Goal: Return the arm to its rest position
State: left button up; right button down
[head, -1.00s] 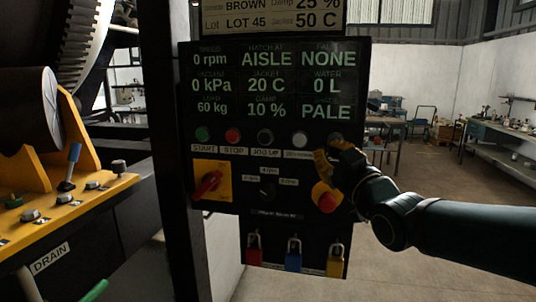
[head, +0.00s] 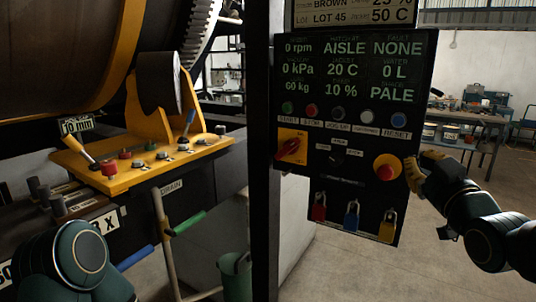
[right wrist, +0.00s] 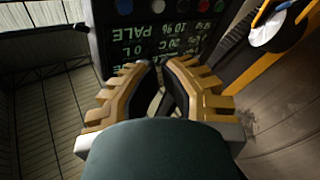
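My right gripper (head: 418,172) is at the right edge of the black control panel (head: 345,215), beside the red emergency button (head: 386,168) on its yellow base. It looks apart from the panel and holds nothing. In the right wrist view its yellow fingers (right wrist: 160,68) are brought close together at the tips, with only a narrow gap between the dark pads and no object there. The panel display shows upside down beyond them. My left gripper is out of view; a dark rounded arm link of mine shows at the lower left.
A yellow control ledge (head: 140,165) with levers and knobs stands left of the dark post (head: 262,150). A green bucket (head: 236,275) stands below. A workbench (head: 470,145) is at the back right, with open floor before it.

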jog(key=w+a+f+m+g, duration=0.15)
jog(key=w+f, duration=0.35)
jog(key=f, duration=0.5)
jog(key=s+a+f+m+g+y, duration=0.1)
jog(key=a+f+g, duration=0.3)
jog(key=f, duration=0.9)
jog(key=s+a+f+m+g+y, duration=0.15)
jog(key=a+f+g, duration=0.3)
jog(key=f, duration=0.85)
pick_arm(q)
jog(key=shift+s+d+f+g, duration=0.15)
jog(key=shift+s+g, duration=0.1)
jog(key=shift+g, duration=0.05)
pick_arm(e)
jog(key=s+a+f+m+g, duration=0.1)
jog(key=s+a+f+g, duration=0.3)
jog(key=s+f, duration=0.5)
jog(key=s+a+f+m+g, duration=0.1)
jog(key=s+a+f+g, duration=0.3)
jog(key=s+f, duration=0.6)
notch_tip(320, 180, down, 2)
jog(key=shift+s+a+f+m+g, duration=0.2)
jog(key=shift+s+a+m+g, duration=0.15)
jog(key=shift+a, duration=0.25)
